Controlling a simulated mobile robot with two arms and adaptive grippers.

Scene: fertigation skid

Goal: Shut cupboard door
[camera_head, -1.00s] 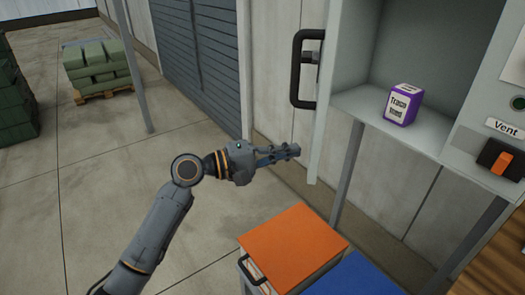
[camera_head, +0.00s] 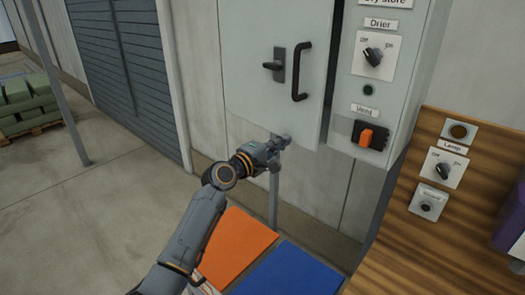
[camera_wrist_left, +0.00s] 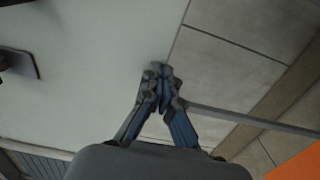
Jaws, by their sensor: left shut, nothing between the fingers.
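The pale grey cupboard door (camera_head: 240,60) covers most of the cupboard front. A dark gap (camera_head: 328,95) shows along its right edge, so it stands slightly ajar. Its black bar handle (camera_head: 301,72) and latch plate (camera_head: 278,66) face me. My left gripper (camera_head: 284,139) is shut and empty at the door's lower edge; whether it touches the door is unclear. In the left wrist view, the shut fingertips (camera_wrist_left: 158,72) overlap the edge of the pale door panel (camera_wrist_left: 90,75). My right gripper is out of view. The cupboard's inside is hidden.
A control panel with a drier knob (camera_head: 374,56) and an orange vent switch (camera_head: 367,136) is right of the door. Orange (camera_head: 235,245) and blue (camera_head: 290,272) lids lie below. A wooden board (camera_head: 410,235) stands at right.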

